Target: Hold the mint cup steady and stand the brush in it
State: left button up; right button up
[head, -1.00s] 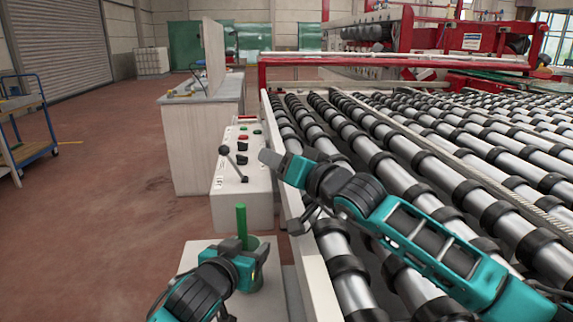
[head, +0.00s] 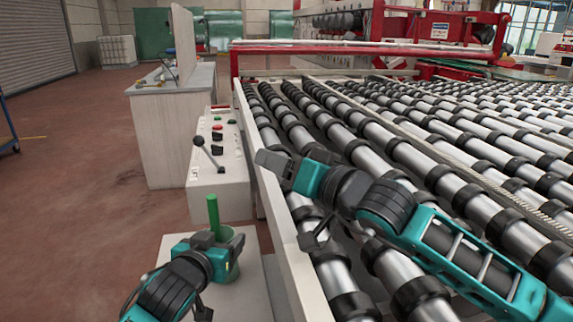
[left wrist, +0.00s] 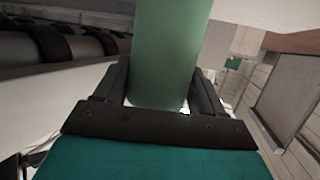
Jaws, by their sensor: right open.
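The mint cup (head: 232,240) stands on a pale stand at the bottom of the head view. It fills the upper middle of the left wrist view (left wrist: 168,55) as a smooth green cylinder. My left gripper (head: 220,252) is shut on the cup, one dark finger on each side. The brush (head: 213,212) shows as an upright green handle rising at the left of the cup's rim. It appears to stand in the cup; its lower end is hidden. My right gripper (head: 270,161) is open and empty, above the roller bed's left edge, up and right of the cup.
The pale stand (head: 255,285) has some bare top around the cup. A control box (head: 212,165) with a black lever is behind it. A roller conveyor (head: 400,150) with a pale side rail fills the right. Open floor lies at left.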

pick_arm(q)
jog(key=o, duration=0.4)
jog(key=shift+f, duration=0.1)
